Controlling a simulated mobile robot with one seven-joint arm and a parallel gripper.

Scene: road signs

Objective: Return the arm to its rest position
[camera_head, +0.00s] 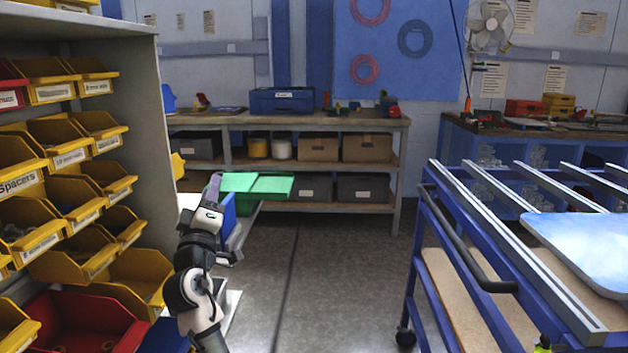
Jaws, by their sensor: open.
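My arm, white and black, rises at the lower left of the head view, close to the shelf of bins. My gripper (213,188) is at its top end, small in the picture and pointing up and away. It is open, and I see nothing held in it. A green flat-topped object (258,186) lies just beyond and to the right of it. I cannot tell how far apart they are.
A grey shelf (150,110) with yellow and red bins (70,160) stands close on the left. A blue cart (455,240) with metal rails and a blue-white panel (590,245) stands right. A workbench (300,122) is at the back. The floor (330,280) between is clear.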

